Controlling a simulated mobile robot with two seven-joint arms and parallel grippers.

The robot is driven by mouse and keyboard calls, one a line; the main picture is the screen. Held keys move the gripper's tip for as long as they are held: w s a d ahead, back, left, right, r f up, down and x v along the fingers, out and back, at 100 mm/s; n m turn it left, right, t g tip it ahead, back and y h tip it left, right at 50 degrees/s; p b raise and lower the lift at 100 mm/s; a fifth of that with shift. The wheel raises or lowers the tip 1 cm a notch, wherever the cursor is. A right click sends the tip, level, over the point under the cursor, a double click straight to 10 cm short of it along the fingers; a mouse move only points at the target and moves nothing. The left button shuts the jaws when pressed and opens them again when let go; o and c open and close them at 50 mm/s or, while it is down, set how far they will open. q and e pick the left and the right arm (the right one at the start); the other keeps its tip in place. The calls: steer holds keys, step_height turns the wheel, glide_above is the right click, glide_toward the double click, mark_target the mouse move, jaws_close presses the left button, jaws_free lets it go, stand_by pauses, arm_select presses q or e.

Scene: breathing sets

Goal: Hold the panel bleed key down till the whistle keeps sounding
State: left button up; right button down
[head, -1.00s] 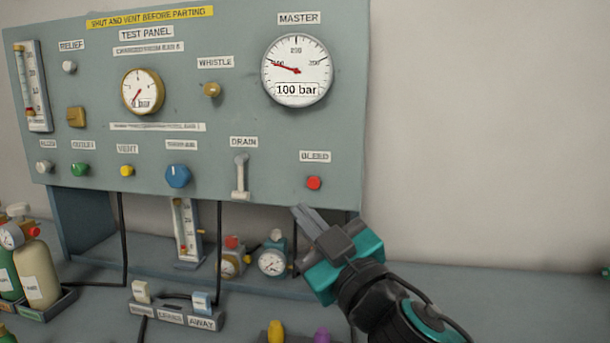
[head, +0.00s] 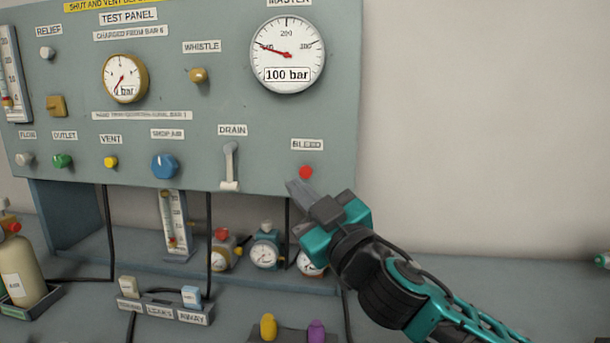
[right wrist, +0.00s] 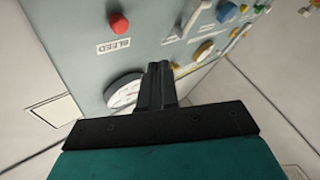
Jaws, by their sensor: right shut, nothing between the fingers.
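The red bleed key (head: 306,172) sits at the lower right of the grey test panel (head: 270,130), under its BLEED label. It also shows in the right wrist view (right wrist: 119,23). The brass whistle (head: 199,75) is at the panel's upper middle, under the WHISTLE label. My right gripper (head: 296,188) is shut and empty. In the head view its tips appear just below the bleed key. In the right wrist view the fingers are apart from the key. My left gripper is not in view.
The drain lever (head: 230,165) is left of the bleed key. Several small gauges and a labelled rack (head: 165,309) stand on the bench below. The wall right of the panel is bare.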

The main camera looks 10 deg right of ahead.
mark_target(306, 172)
steer(key=shift+w+d, duration=0.3)
steer(key=shift+w, duration=0.45)
steer(key=shift+w+d, duration=0.35)
steer(key=shift+w, duration=0.45)
steer(key=shift+w+d, duration=0.3)
steer(key=shift+w, duration=0.45)
steer(key=shift+w+d, duration=0.15)
steer(key=shift+w, duration=0.2)
steer(key=shift+w+d, duration=0.3)
steer(key=shift+w, duration=0.3)
stand_by(4.8)
